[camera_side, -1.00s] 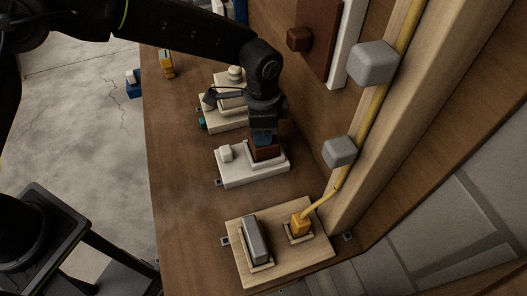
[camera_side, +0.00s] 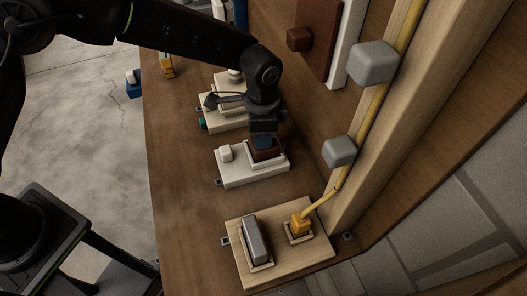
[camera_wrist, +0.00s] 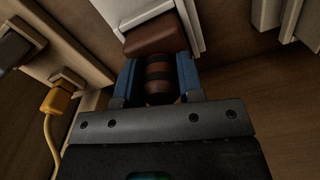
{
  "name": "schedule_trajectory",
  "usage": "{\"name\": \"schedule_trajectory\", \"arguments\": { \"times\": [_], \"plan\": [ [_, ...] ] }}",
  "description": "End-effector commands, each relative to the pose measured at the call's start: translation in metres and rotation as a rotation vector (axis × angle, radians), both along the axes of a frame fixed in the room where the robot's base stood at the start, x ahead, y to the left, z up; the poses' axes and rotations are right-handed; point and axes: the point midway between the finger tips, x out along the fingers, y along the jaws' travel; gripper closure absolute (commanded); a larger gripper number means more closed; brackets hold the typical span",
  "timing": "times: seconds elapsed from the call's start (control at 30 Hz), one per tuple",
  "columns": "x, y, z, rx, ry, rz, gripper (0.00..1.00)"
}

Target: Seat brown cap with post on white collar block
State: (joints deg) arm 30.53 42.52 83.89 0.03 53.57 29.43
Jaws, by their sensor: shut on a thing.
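The brown cap (camera_side: 266,155) sits at the white collar block (camera_side: 236,178), over the raised collar at its right side. My gripper (camera_side: 264,141) points down from above the cap. In the wrist view, its two blue fingers (camera_wrist: 158,80) are shut on the cap's dark-banded brown post (camera_wrist: 160,84). The cap's wider brown body (camera_wrist: 156,36) lies beyond the fingertips, against the white collar block (camera_wrist: 190,28). The contact under the cap is hidden, so I cannot tell whether it is fully down.
A wooden board (camera_side: 285,272) with a grey bar (camera_side: 254,238) and a yellow plug (camera_side: 300,223) lies in front. A cream block assembly (camera_side: 222,118) stands behind. The wooden wall with grey boxes (camera_side: 373,63) rises on the right.

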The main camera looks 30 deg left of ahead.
Motion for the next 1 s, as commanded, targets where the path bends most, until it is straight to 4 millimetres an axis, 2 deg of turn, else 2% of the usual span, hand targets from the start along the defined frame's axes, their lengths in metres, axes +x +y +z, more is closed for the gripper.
{"name": "schedule_trajectory", "arguments": {
  "times": [0.3, 0.33, 0.63, 1.0],
  "plan": [
    [-0.0001, 0.0000, -0.0024, 0.000, 0.000, 0.000, 0.99],
    [-0.0001, 0.0000, -0.0025, 0.001, 0.001, 0.000, 0.65],
    [-0.0002, 0.0001, -0.0023, 0.001, 0.001, 0.000, 0.36],
    [-0.0002, 0.0001, -0.0017, 0.001, 0.001, 0.000, 0.36]
  ]
}}
